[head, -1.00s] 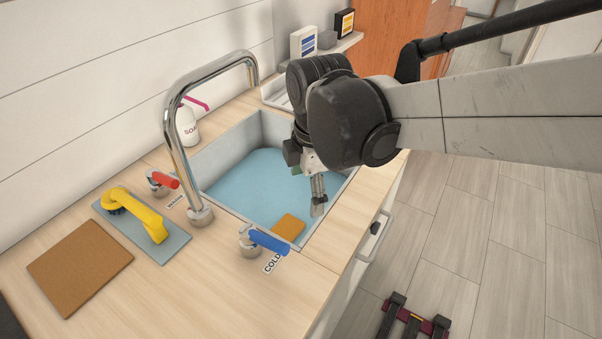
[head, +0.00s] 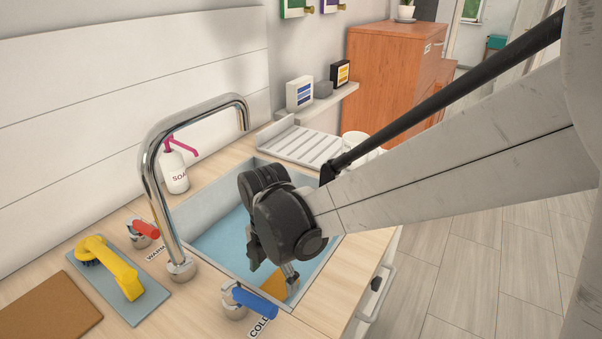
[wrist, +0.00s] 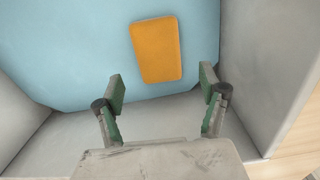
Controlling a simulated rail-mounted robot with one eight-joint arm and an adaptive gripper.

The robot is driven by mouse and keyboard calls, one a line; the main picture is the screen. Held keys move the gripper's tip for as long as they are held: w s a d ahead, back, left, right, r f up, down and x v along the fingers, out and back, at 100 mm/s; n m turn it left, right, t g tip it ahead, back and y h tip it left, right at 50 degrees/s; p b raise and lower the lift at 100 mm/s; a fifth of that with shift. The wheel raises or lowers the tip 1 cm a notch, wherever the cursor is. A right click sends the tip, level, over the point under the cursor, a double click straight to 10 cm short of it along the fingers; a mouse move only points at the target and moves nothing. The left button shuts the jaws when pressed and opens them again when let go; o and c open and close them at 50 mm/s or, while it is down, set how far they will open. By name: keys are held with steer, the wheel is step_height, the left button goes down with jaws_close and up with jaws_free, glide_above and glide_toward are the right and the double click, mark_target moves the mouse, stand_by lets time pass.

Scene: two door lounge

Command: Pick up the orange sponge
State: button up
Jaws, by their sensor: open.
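The orange sponge (wrist: 156,50) lies in the blue-bottomed sink, near the front right corner. In the head view the sponge (head: 273,286) is partly hidden by my gripper (head: 271,277). In the wrist view my gripper (wrist: 162,92) is open and empty, its two green-padded fingers spread wide. The sponge shows ahead of the fingertips, roughly between their lines, apart from both fingers. The sink (head: 193,211) has grey walls, and my gripper is down inside or just over it.
A chrome faucet (head: 153,160) arches at the sink's left edge. A blue cold handle (head: 252,299) and red warm handle (head: 146,229) flank it. A soap bottle (head: 174,172) stands behind. A yellow brush (head: 117,272) lies on a mat at left. A sink wall (wrist: 255,65) is close right.

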mark_target(275, 287)
steer(key=shift+w+f+b, duration=0.15)
steer(key=shift+f+b, duration=0.65)
steer(key=shift+f, duration=2.1)
steer(key=c, duration=1.1)
